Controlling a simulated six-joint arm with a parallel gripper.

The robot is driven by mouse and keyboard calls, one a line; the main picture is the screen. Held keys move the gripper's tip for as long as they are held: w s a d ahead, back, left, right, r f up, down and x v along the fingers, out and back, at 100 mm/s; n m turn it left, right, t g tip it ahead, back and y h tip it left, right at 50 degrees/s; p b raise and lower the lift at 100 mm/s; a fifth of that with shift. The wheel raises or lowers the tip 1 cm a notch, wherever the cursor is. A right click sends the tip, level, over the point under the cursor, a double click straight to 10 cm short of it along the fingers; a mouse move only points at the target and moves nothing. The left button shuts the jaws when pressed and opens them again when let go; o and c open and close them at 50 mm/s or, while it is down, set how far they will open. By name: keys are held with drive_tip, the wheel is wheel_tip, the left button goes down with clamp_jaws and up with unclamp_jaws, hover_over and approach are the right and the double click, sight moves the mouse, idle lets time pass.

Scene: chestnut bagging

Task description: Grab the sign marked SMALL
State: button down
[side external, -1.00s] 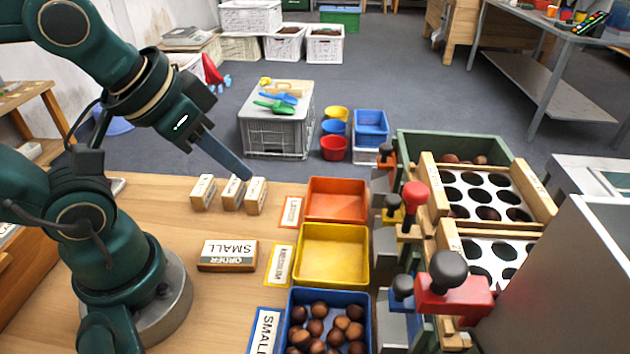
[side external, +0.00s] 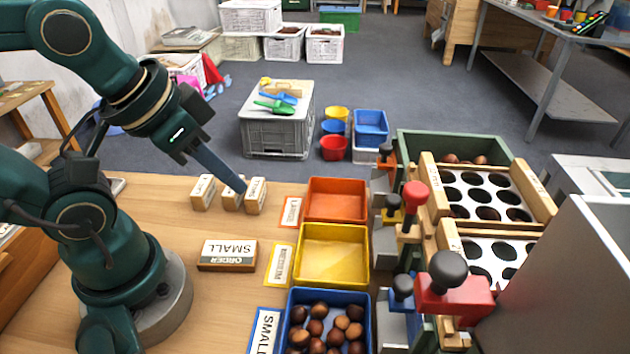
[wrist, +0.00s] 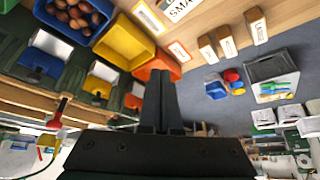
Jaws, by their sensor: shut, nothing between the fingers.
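Three small wooden sign blocks stand in a row on the table, the left block (side external: 203,192), the middle block (side external: 232,198) and the right block (side external: 256,197). Their lettering is too small to read. They also show in the wrist view, at right. A flat wooden order sign (side external: 228,256) reading ORDER SMALL lies in front of them. My gripper (side external: 241,188) is shut and empty, its tips at the top of the middle block in the picture; contact cannot be told. In the wrist view my fingers (wrist: 160,76) overlap the orange bin, apart from the blocks.
An orange bin (side external: 336,216), a yellow bin (side external: 364,260) and a blue bin (side external: 290,316) with chestnuts stand to the right, with label cards beside them. A SMALL card (side external: 265,333) lies by the blue bin. Sorting stands with knobs are farther right.

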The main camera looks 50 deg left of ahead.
unclamp_jaws()
